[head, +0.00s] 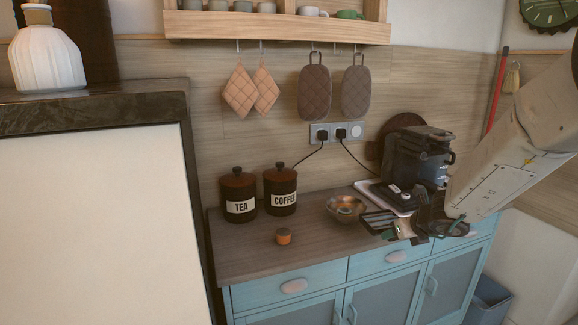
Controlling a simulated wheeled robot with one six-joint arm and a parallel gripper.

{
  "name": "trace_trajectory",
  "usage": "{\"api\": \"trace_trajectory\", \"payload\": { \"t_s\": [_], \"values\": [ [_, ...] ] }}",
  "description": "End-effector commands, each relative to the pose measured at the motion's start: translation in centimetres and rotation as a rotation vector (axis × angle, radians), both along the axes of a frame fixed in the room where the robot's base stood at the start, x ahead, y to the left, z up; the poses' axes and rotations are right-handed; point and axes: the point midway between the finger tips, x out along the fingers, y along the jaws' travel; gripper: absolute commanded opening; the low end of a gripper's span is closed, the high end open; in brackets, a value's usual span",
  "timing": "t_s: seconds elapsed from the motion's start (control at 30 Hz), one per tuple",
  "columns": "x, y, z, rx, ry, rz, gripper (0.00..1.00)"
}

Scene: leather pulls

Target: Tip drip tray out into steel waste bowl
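The steel waste bowl (333,212) stands on the wooden counter, with small orange and bluish items inside. The drip tray (377,220), dark with pale slats, is just right of the bowl and close to its rim. It looks tilted; I cannot tell whether it touches the bowl or holds liquid. My gripper (408,228) reaches in from the right and appears shut on the tray's right end. The fingers are small and partly hidden.
An orange capsule (283,236) lies near the counter's (240,258) front. The TEA canister (238,193) and COFFEE canister (280,188) stand left of the bowl. Cords (356,158) run from the wall socket. A tall cabinet (90,200) blocks the left. Free counter lies in front of the canisters.

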Motion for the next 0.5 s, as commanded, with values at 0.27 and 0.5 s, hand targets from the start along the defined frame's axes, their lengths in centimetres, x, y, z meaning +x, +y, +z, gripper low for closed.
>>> {"api": "trace_trajectory", "payload": {
  "t_s": [0.27, 0.5],
  "values": [
    [-0.8, -5.8, 0.1, 0.0, -0.001, -0.095, 0.18],
    [-2.0, -10.4, 0.1, 0.0, -0.001, -0.165, 0.18]
  ]
}}
